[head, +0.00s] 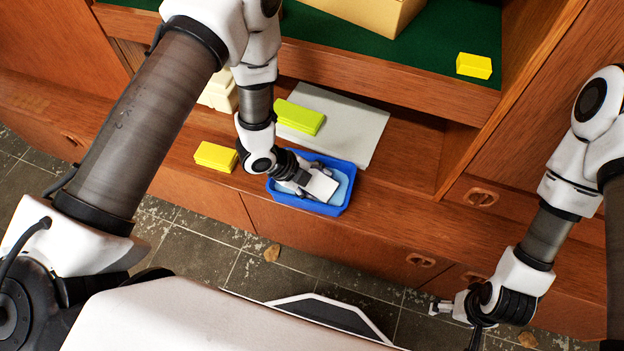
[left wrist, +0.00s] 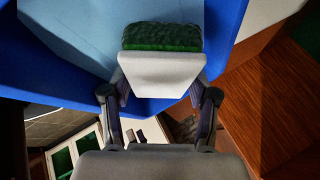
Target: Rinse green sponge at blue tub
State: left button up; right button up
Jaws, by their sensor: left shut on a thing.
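The blue tub (head: 322,207) stands on the wooden ledge, with a light blue surface inside it. My left gripper (head: 312,188) reaches down into the tub and is shut on the green sponge. In the left wrist view the sponge (left wrist: 161,38) shows a dark green, rough face beyond a white block-like part between the fingers of my left gripper (left wrist: 160,85). The tub's blue wall (left wrist: 232,20) surrounds it there. In the head view the sponge's green is hidden. My right gripper (head: 455,322) hangs open and empty at the lower right, away from the tub.
A lime block (head: 300,117) lies on a grey sheet (head: 360,125) behind the tub. A yellow block (head: 215,156) sits left of the tub. Another yellow block (head: 474,66) is on the green upper shelf (head: 430,45). The ledge right of the tub is clear.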

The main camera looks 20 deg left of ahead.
pick_arm(q)
notch_tip(320, 180, up, 8)
jog(key=p, duration=0.6)
jog(key=shift+r+p, duration=0.15)
jog(key=shift+p, duration=0.25)
dwell(0.7)
